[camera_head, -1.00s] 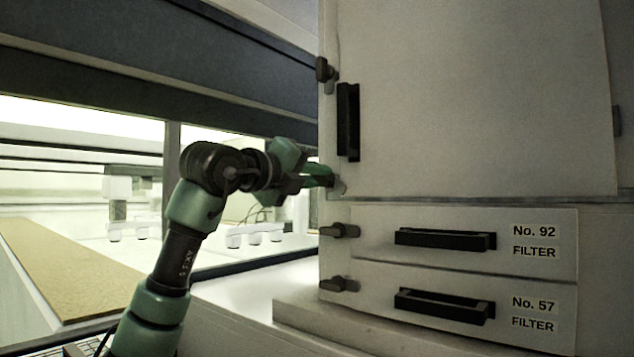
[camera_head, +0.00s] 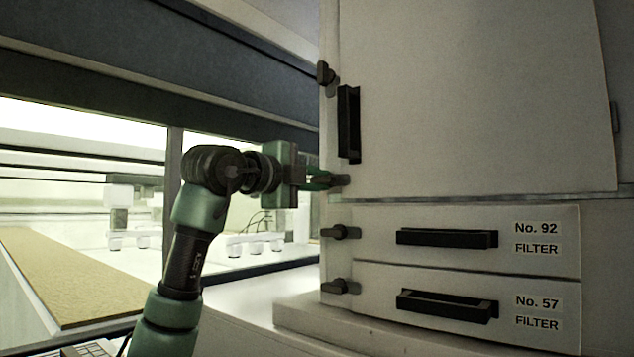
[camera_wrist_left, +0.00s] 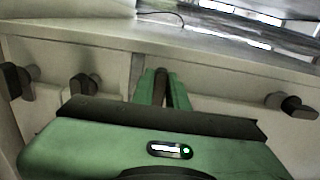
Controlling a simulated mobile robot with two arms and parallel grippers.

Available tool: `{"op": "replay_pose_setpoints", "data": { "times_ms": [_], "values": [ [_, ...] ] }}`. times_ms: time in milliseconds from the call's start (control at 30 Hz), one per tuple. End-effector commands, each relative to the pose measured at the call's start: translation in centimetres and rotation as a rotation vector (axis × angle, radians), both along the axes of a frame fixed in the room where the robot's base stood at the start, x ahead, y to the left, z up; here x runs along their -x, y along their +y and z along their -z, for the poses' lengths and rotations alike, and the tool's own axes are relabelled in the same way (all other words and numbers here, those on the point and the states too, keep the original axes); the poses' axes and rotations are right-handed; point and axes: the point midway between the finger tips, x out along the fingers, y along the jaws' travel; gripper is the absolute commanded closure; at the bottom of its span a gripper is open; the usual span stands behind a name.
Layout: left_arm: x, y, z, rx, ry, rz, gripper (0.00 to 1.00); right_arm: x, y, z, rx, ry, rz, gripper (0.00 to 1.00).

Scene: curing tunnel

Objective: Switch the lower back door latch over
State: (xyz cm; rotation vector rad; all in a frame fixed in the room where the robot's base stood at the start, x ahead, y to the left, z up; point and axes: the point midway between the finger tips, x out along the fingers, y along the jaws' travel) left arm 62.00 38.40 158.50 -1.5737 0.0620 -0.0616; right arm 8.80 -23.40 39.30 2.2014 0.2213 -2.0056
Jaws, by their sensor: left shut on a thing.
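The lower latch of the large cabinet door, a small dark turn handle (camera_head: 342,180), sits at the door's lower left corner. It points roughly sideways to the right in the head view. My left gripper (camera_head: 328,180) comes from the left, and its green fingers are shut on this latch. In the left wrist view, the latch (camera_wrist_left: 160,84) shows as a dark strip between the fingers, which hide part of it. The upper door latch (camera_head: 325,75) stands near upright at the door's top left. My right gripper is in neither view.
The black door handle (camera_head: 349,124) is just above the gripper. Below are two filter drawers with their own latches (camera_head: 341,232) (camera_head: 340,286) and black handles (camera_head: 447,238) (camera_head: 446,305). Left of the cabinet is the lit tunnel opening, with a tan belt (camera_head: 65,275).

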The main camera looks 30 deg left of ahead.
Motion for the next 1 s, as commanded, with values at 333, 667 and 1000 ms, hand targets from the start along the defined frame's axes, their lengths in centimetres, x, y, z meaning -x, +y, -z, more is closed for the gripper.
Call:
{"op": "replay_pose_setpoints", "data": {
  "times_ms": [333, 667, 1000],
  "values": [
    [0.1, 0.1, -0.2, 0.015, -0.003, -0.003, 1.0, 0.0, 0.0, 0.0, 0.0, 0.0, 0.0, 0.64],
    [0.0, 0.1, -0.1, 0.013, -0.002, -0.001, 0.64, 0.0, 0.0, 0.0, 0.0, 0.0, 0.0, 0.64],
    [1.4, 0.2, 0.1, 0.011, -0.004, -0.001, 0.64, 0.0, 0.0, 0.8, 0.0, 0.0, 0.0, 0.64]
  ]
}}
